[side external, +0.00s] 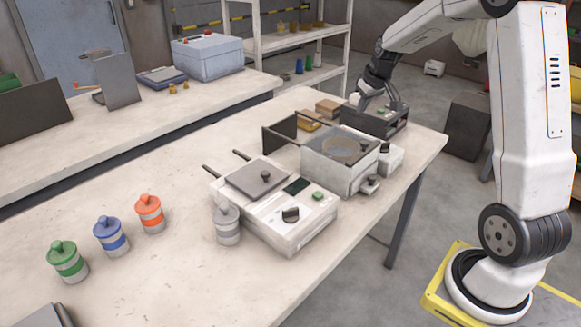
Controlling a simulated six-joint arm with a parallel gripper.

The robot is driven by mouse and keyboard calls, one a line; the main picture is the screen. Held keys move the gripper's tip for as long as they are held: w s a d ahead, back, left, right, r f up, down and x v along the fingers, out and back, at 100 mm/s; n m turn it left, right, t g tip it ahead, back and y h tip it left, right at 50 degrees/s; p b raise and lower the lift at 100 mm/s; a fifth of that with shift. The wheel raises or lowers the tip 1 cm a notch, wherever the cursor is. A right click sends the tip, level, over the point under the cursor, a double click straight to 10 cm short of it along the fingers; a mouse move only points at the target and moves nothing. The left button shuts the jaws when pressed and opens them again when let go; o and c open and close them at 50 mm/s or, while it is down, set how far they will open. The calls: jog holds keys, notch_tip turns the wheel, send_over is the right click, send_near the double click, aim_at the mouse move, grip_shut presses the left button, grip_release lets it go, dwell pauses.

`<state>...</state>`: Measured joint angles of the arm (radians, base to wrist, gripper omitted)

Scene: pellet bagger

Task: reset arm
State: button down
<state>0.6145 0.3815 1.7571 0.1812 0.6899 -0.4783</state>
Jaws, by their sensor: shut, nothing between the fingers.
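My gripper (364,104) is at the far right end of the near bench, at the lower end of my white arm. It is shut and holds nothing that I can see. It points down close to a dark grey box (385,127). It is small in this view, and I cannot tell whether it touches the box.
A white box with a round top window (312,166) and a white sealer-like device (289,232) stand on the bench. Green (69,265), blue (111,238), orange (151,217) and grey (228,228) lidded jars stand left of them.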

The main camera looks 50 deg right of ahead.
jog(key=s+a+f+n, duration=0.1)
jog(key=s+a+f, duration=0.1)
jog(key=a, duration=0.6)
jog(key=s+a+f, duration=0.1)
jog(key=a+f, duration=0.1)
jog(key=a, duration=0.5)
jog(key=s+a+f+n+g+y, duration=0.1)
jog(key=s+a+f, duration=0.3)
jog(key=s+a, duration=0.7)
jog(key=shift+s+a+f+n, duration=0.15)
jog(key=shift+a+n, duration=0.35)
jog(key=shift+a, duration=0.25)
